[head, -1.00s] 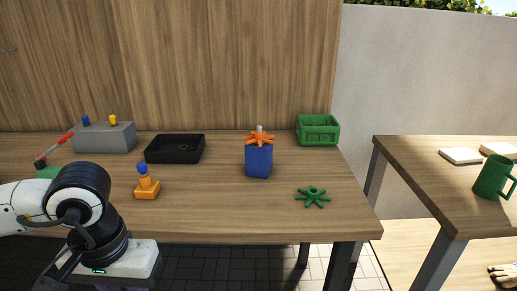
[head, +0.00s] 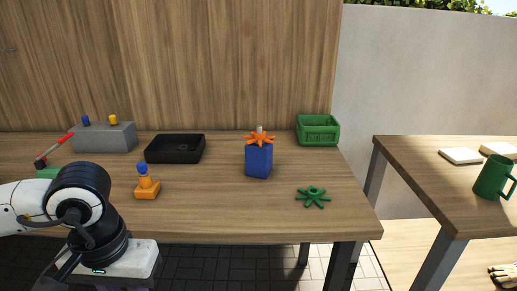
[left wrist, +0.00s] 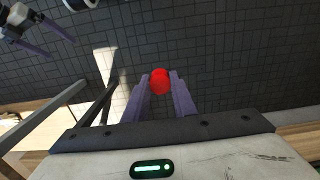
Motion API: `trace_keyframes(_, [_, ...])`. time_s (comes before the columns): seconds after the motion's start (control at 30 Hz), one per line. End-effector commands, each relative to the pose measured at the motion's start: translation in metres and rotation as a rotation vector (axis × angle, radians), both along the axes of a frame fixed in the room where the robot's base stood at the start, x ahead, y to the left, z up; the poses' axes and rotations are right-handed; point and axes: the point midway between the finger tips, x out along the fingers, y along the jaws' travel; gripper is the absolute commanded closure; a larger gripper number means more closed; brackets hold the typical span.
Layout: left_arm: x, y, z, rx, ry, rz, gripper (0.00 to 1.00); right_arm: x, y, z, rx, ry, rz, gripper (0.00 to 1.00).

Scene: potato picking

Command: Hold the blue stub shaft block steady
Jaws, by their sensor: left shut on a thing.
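The blue stub shaft block (head: 259,162) stands upright on the wooden table in the head view. An orange spoked wheel (head: 260,139) sits on its top, with a pale shaft tip poking up through the middle. No gripper touches the block. My left gripper (left wrist: 160,84) is shut on a red round thing (left wrist: 160,80), seen between its purple fingers over the dark tiled floor. In the head view its arm is at the lower left, away from the block. My right gripper (left wrist: 53,46) shows at the upper left of the left wrist view, its fingers apart and empty.
A green spoked wheel (head: 313,196) lies right of the block. An orange stand with a blue knob (head: 147,188), a black tray (head: 175,149), a grey block with pegs (head: 105,137) and a green crate (head: 318,131) are also on the table. A second table (head: 430,165) stands at right.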

Motion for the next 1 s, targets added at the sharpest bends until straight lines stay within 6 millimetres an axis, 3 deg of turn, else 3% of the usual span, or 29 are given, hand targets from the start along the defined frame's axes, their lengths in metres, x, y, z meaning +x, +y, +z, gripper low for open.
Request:
trace_keyframes(0.2, [-0.001, -0.001, -0.001, -0.001, 0.003, -0.001, 0.98, 0.003, 0.017, 0.003, 0.052, 0.0, -0.043, 0.0])
trace_keyframes(0.63, [0.001, -0.005, 0.003, -0.001, -0.001, -0.023, 0.98, 0.003, 0.017, 0.003, 0.051, 0.001, -0.042, 0.0])
trace_keyframes(0.77, [0.004, -0.023, 0.015, -0.002, -0.003, -0.108, 0.98, 0.003, 0.017, 0.003, 0.051, 0.001, -0.042, 0.0])
trace_keyframes(1.0, [0.011, -0.079, 0.053, -0.001, -0.003, -0.381, 0.98, 0.003, 0.017, 0.003, 0.051, 0.0, -0.043, 0.0])
